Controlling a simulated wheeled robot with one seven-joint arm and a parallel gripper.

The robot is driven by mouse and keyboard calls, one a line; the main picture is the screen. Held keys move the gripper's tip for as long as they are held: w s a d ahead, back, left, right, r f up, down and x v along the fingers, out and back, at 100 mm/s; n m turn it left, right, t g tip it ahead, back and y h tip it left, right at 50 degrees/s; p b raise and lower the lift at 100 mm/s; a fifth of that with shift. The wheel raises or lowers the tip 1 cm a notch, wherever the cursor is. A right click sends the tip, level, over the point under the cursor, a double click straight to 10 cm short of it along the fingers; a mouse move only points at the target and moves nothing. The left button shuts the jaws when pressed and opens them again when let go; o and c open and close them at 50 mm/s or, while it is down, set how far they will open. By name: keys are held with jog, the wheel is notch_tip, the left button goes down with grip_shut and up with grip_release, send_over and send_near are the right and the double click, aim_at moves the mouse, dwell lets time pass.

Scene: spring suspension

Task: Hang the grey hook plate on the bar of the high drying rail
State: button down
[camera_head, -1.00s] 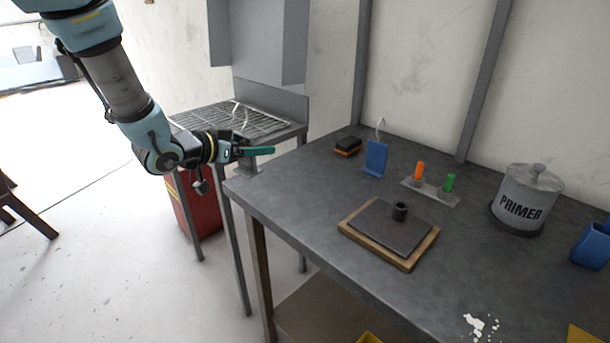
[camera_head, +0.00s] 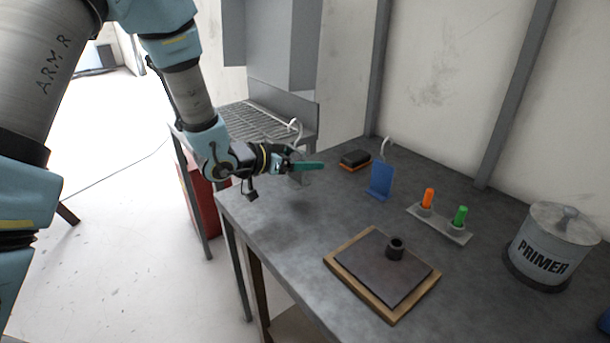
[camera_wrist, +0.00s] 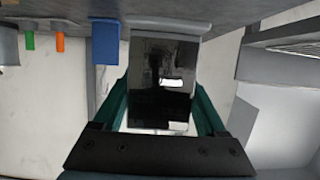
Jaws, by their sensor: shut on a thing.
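My gripper (camera_head: 306,167) is shut on the grey hook plate (camera_head: 301,179) above the left back part of the workbench. The plate's pale hook (camera_head: 296,128) rises above the fingers. In the wrist view the plate (camera_wrist: 160,85) is a dark, shiny panel between the two green fingers of my gripper (camera_wrist: 162,108). A shadow lies on the bench beneath it, and the plate looks clear of the surface. I cannot make out the bar of the high drying rail in either view.
A blue hook plate (camera_head: 380,181) stands on the bench (camera_head: 270,215), near a black-and-orange block (camera_head: 355,159). A holder with orange and green pegs (camera_head: 440,224), a wooden board (camera_head: 338,263) and a primer can (camera_head: 552,245) are to the right. A grated stand (camera_head: 250,119) is behind.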

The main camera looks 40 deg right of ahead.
jog(key=shift+f+p, duration=0.55)
jog(key=shift+f, duration=1.7)
jog(key=shift+f, duration=0.1)
jog(key=shift+f, duration=0.15)
grip_release()
jog(key=shift+a+r, duration=0.1)
jog(key=shift+r, duration=0.2)
jog(key=b+v, duration=0.3)
jog(key=v, duration=0.8)
jog(key=shift+a+r, duration=0.15)
jog(key=shift+a, duration=0.25)
